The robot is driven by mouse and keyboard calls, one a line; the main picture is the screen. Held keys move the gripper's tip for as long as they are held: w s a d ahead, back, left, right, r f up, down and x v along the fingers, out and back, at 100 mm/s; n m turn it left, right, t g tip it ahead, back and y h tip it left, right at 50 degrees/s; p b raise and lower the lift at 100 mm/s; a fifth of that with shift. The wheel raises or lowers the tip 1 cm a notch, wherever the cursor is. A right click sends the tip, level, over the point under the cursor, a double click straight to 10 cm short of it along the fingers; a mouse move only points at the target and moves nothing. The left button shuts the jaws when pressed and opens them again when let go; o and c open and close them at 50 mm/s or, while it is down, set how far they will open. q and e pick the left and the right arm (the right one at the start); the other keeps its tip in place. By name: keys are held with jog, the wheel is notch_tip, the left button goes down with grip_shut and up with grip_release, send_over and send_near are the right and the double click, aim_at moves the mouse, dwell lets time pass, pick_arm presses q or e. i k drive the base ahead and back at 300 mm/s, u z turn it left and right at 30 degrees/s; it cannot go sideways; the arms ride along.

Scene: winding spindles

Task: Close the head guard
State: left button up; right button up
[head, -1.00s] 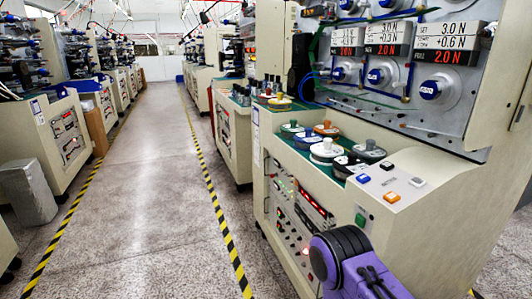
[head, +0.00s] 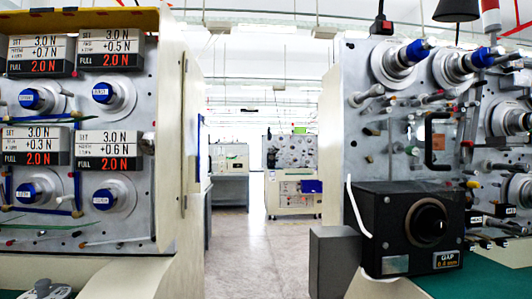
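A black winding head box (head: 415,228) with a round dark opening and a label reading GAP 0.4 mm stands on the right machine. Above it is a black D-shaped handle (head: 431,142), which seems to belong to a clear guard panel raised in front of the grey spindle plate. The panel's edges are hard to make out, and I cannot tell its exact angle. Neither of my grippers is in view.
The right machine's plate (head: 355,130) carries several spindles and guide pins; a green mat (head: 480,280) covers its ledge. The left machine (head: 150,180) shows several tension displays. A clear aisle (head: 232,240) runs between them towards another machine (head: 292,195) at the back.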

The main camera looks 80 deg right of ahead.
aim_at(429, 119)
jog(key=z, duration=3.55)
jog(key=i, duration=0.4)
jog(key=u, duration=0.05)
jog(key=k, duration=0.85)
jog(key=z, duration=0.3)
jog(key=i, duration=1.05)
jog(key=u, duration=0.15)
